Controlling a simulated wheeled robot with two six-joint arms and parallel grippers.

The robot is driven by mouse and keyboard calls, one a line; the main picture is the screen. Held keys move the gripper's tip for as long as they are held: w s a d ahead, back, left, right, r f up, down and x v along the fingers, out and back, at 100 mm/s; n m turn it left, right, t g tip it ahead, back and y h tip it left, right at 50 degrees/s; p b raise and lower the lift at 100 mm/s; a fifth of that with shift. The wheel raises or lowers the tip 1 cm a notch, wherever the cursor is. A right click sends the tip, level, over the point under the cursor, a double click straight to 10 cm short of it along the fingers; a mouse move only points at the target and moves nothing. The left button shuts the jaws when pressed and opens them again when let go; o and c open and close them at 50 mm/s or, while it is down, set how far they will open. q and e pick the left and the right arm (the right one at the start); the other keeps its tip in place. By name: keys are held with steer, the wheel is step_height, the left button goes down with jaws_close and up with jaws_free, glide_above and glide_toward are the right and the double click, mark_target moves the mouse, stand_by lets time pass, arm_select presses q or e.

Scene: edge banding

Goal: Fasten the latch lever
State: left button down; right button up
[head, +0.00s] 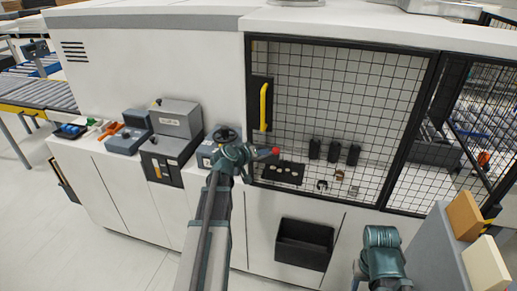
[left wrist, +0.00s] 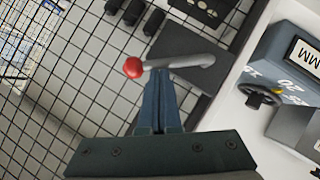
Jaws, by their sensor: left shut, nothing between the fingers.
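The latch lever (left wrist: 190,61) is a grey bar with a red ball knob (left wrist: 133,67) at its left end. It is mounted on a dark plate (left wrist: 183,48) at the edge of the mesh door. The red knob also shows in the head view (head: 276,151), just beyond my left gripper (head: 262,154). In the left wrist view my left gripper (left wrist: 163,73) is shut and empty, its fingertips at the bar next to the knob. I cannot tell whether they touch it. The fingertips hide part of the bar. My right gripper is not visible.
The mesh door (head: 340,85) has a yellow handle (head: 264,105). Several black cylinders (head: 334,152) show behind the mesh. A grey control box (head: 178,120) stands on the ledge to the left. A black bin (head: 304,245) is on the cabinet front below.

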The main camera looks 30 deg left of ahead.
arm_select(q)
steer(key=shift+w+d+f+m+g+y, duration=0.1)
steer(key=shift+d+f+m+g+y, duration=0.2)
steer(key=shift+d+f+m+y, duration=0.25)
steer(key=shift+w+d+f+m+g+y+b, duration=0.2)
steer(key=shift+d+f+m+y+b, duration=0.25)
steer(key=shift+f+m+y, duration=0.2)
steer(key=shift+w+d+f+m+g+y+b, duration=0.1)
steer(key=shift+d+f+m+g+y+b, duration=0.15)
steer(key=shift+d+f+m+y, duration=0.3)
steer(key=shift+f, duration=0.15)
